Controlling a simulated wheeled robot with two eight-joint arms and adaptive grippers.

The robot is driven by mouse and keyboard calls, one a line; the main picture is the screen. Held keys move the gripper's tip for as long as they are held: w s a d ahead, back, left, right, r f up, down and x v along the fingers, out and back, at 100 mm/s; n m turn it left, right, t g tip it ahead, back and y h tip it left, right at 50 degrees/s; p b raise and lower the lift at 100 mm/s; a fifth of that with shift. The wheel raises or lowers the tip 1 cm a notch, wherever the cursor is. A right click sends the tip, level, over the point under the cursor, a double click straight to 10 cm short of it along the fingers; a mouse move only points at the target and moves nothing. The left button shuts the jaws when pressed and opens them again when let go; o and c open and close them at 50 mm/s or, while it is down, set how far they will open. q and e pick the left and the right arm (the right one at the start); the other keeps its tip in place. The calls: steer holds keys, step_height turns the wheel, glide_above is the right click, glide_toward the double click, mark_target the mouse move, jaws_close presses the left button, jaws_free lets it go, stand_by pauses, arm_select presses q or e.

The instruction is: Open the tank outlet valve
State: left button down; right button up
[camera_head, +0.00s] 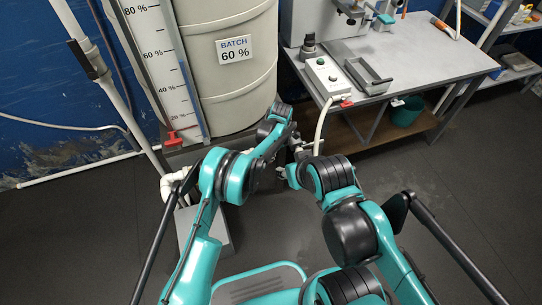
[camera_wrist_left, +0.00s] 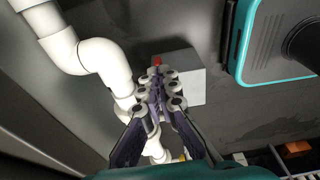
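The tank (camera_head: 235,75) is a large cream drum with a "BATCH 60%" label. White outlet piping (camera_head: 176,184) stands at its lower left and shows large in the left wrist view (camera_wrist_left: 100,58). My left gripper (camera_wrist_left: 157,82) has its fingers drawn together beside this pipe, above a grey box. A small red piece (camera_wrist_left: 156,61) shows just beyond the fingertips; I cannot tell whether it is the valve handle or whether they touch it.
A level gauge (camera_head: 160,70) with a red piece (camera_head: 174,138) at its foot stands left of the tank. The grey box (camera_head: 215,232) is on the floor. A metal workbench (camera_head: 440,65) with a control box (camera_head: 327,77) stands right.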

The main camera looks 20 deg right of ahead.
arm_select(q)
steer(key=shift+s+a+f, duration=0.1)
steer(key=shift+s+f, duration=0.15)
steer(key=shift+f, duration=0.15)
